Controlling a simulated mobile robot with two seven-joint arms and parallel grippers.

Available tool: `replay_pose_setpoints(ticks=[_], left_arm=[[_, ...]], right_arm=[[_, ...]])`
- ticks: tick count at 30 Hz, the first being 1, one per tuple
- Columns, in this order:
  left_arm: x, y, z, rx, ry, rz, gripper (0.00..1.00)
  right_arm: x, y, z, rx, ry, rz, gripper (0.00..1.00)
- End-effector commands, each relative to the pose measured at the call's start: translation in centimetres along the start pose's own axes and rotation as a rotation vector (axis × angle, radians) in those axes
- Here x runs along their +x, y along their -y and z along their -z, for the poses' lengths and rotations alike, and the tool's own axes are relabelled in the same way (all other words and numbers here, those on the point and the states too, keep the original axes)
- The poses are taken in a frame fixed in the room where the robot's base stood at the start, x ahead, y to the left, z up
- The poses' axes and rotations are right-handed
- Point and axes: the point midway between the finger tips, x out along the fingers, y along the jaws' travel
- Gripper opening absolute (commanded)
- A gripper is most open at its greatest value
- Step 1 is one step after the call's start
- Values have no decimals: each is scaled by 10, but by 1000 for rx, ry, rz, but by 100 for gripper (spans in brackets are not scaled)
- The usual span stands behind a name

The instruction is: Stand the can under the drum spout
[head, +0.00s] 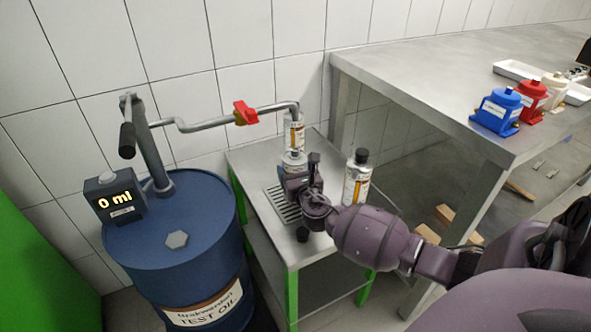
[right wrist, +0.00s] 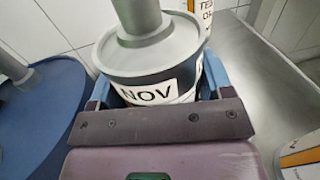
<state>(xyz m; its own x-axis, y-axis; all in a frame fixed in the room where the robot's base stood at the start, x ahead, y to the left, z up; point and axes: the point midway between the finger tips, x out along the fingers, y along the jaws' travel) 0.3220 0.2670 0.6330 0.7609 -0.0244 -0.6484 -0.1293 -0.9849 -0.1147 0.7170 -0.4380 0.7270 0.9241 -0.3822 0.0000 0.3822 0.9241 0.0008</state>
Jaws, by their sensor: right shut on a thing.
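A can (right wrist: 150,92) with a grey conical top and a white "NOV" label fills the middle of the right wrist view. My right gripper (head: 297,177) is shut on it, with blue fingers on both sides. In the head view the can's pale grey top (head: 293,158) shows just beyond the gripper, above the drip grate (head: 281,204); its lower part is hidden. The drum spout (head: 295,106) bends down at the back of the small steel table. I cannot tell whether the can touches the table or is directly below the spout. My left gripper is not in view.
A labelled bottle (head: 295,132) stands behind the can, and a black-capped bottle (head: 357,178) stands to its right. The blue drum (head: 170,235), with a 0 ml display (head: 116,198), is at the left. A red valve (head: 245,112) sits on the pipe. A taller workbench (head: 420,75) is at the right.

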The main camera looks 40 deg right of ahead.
Motion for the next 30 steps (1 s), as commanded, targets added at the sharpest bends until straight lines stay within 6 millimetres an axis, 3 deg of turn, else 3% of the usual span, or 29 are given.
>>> replay_pose_setpoints(ticks=[5,6,10,21,26,30], left_arm=[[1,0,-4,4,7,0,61],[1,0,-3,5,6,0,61],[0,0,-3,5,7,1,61],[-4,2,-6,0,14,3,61],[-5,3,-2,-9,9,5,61],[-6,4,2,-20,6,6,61]], right_arm=[[1,0,2,0,2,0,26],[0,0,3,0,0,0,78],[0,0,2,0,0,0,98],[-1,0,-3,1,2,0,99],[-20,0,-3,2,1,-1,99],[-47,0,-4,3,3,0,99]])
